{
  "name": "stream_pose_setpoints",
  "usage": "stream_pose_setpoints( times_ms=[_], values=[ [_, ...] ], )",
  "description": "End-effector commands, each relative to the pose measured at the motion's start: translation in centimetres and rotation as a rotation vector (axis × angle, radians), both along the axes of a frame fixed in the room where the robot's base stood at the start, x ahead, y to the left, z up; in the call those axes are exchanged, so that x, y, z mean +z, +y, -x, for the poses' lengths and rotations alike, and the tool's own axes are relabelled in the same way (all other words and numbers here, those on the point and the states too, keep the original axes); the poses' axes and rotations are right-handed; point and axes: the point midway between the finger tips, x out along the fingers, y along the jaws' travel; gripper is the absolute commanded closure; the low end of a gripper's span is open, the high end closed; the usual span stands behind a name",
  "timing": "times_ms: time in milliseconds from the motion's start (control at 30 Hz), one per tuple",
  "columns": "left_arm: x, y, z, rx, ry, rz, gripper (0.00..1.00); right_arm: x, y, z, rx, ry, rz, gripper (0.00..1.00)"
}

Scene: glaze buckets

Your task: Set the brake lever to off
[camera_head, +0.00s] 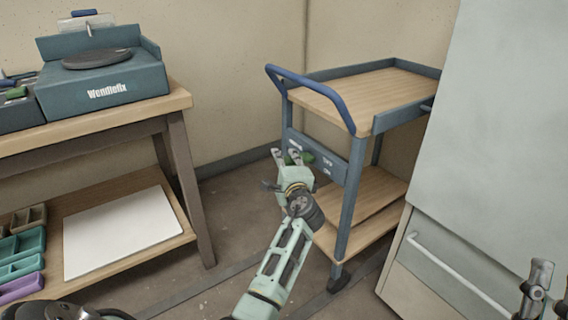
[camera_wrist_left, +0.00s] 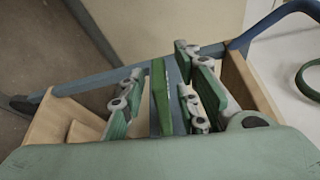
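The brake lever (camera_head: 306,157) is a green bar on the blue end panel (camera_head: 328,167) of the cart. Small white labels on that panel read roughly OFF above ON. My left gripper (camera_head: 287,156) is at the panel and covers part of the lever. In the left wrist view the lever (camera_wrist_left: 160,97) stands between the spread fingers of my left gripper (camera_wrist_left: 160,90), with a gap visible on both sides. My right gripper (camera_head: 544,287) shows only partly at the lower right corner, away from the cart, and its opening is unclear.
The cart (camera_head: 372,93) has a blue handle (camera_head: 312,90) above the panel and a lower wooden shelf (camera_head: 372,205). A grey cabinet (camera_head: 480,130) stands close on its right. A wooden workbench (camera_head: 100,125) is at left. Floor (camera_head: 235,215) between bench and cart is clear.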

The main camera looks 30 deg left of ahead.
Motion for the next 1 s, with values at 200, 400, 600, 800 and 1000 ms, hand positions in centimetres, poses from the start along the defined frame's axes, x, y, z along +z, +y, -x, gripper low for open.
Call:
stream_pose_setpoints(
  times_ms=[200,400,600,800,1000],
  values=[
    [0.01,0.00,0.01,0.000,0.000,0.000,0.78,0.00,0.01,-0.02,0.000,0.001,0.000,0.60],
    [0.00,-0.01,0.02,0.000,0.000,0.000,0.96,-0.02,0.02,-0.02,0.000,0.001,0.000,0.60],
    [-0.02,-0.01,0.03,0.000,0.000,0.000,1.00,-0.02,0.02,-0.02,0.000,0.002,0.001,0.60],
    [-0.05,-0.02,0.03,0.000,0.001,0.000,1.00,-0.03,0.02,-0.04,0.000,0.002,0.001,0.60],
    [-0.03,0.00,0.03,0.000,0.003,0.000,1.00,-0.01,0.03,-0.09,0.000,0.005,0.001,0.60]
  ],
)
